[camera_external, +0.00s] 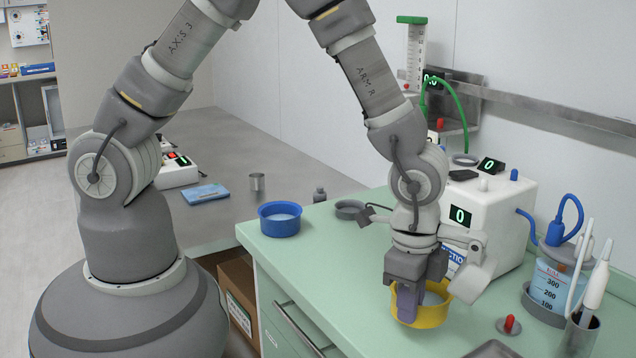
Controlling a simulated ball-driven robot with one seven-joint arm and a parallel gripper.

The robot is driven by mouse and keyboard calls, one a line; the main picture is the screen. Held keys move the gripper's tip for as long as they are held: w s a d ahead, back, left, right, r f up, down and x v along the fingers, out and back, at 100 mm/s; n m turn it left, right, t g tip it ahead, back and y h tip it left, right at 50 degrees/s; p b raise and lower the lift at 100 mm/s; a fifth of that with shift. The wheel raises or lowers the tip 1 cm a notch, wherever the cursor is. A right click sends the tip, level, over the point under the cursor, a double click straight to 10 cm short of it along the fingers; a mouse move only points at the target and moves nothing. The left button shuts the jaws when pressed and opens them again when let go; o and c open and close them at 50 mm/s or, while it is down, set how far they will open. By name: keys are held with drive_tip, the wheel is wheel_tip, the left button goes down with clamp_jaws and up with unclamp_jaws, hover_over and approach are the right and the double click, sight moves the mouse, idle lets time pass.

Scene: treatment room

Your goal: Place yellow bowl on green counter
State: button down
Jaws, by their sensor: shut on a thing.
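The yellow bowl (429,317) is at the right end of the green counter (327,260), in front of the white suction machine. My gripper (408,309) points down at the bowl's left rim, with a finger at the rim, and is shut on the bowl's wall. The bowl looks upright and at counter height; I cannot tell whether its base touches the surface. The far finger and part of the bowl's rim are hidden behind my gripper.
A blue bowl (280,219) stands at the counter's left end. A red-knobbed dish (510,325) lies near the bowl. The middle of the counter is clear.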

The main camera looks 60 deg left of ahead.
wheel_tip(320, 180, down, 4)
drive_tip(key=shift+w+d+r+b, duration=0.1)
drive_tip(key=shift+b, duration=0.6)
drive_tip(key=shift+r, duration=0.15)
drive_tip(key=c, duration=1.2)
unclamp_jaws()
drive_tip(key=r+p, duration=0.1)
drive_tip(key=r, duration=0.3)
drive_tip(key=r+p, duration=0.1)
drive_tip(key=r, duration=0.3)
drive_tip(key=r+p, duration=0.1)
drive_tip(key=r, duration=0.3)
drive_tip(key=shift+s+p, duration=0.3)
drive_tip(key=shift+s, duration=0.1)
